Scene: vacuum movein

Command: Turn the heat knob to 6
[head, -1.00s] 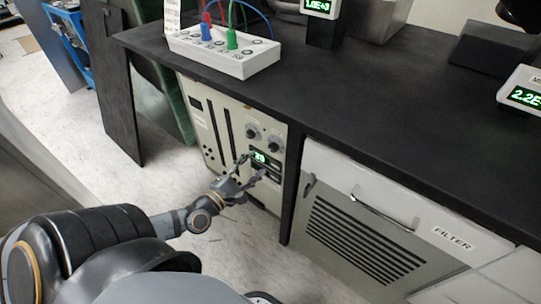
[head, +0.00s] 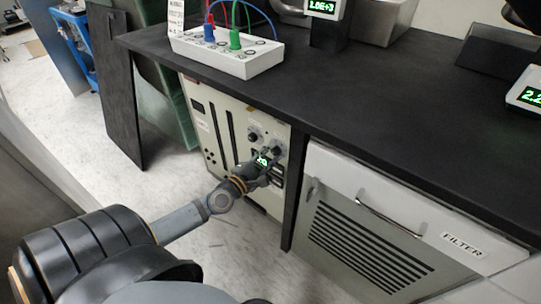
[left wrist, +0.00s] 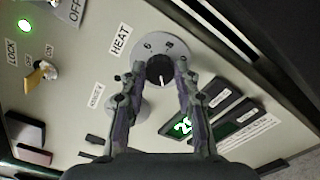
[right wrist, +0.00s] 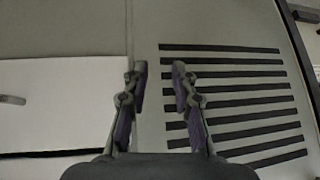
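The heat knob (left wrist: 160,69) is a black knob on a pale round dial marked with numbers, beside the label HEAT, in the left wrist view. In the head view it is on the beige control panel (head: 233,120) under the counter. My left gripper (head: 271,160) is in front of the panel. In the left wrist view, my left gripper (left wrist: 160,68) is open, with one finger on each side of the knob; contact is unclear. The knob's white mark points toward the bottom of that view. My right gripper (right wrist: 160,70) is open and empty, facing a vented cabinet front.
A green display (left wrist: 183,126) sits near the dial. A second dial (left wrist: 128,108) is partly hidden by a finger. A toggle switch (left wrist: 42,73) is farther left. The black counter (head: 380,110) overhangs the panel, and a FILTER cabinet (head: 380,220) stands to the right.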

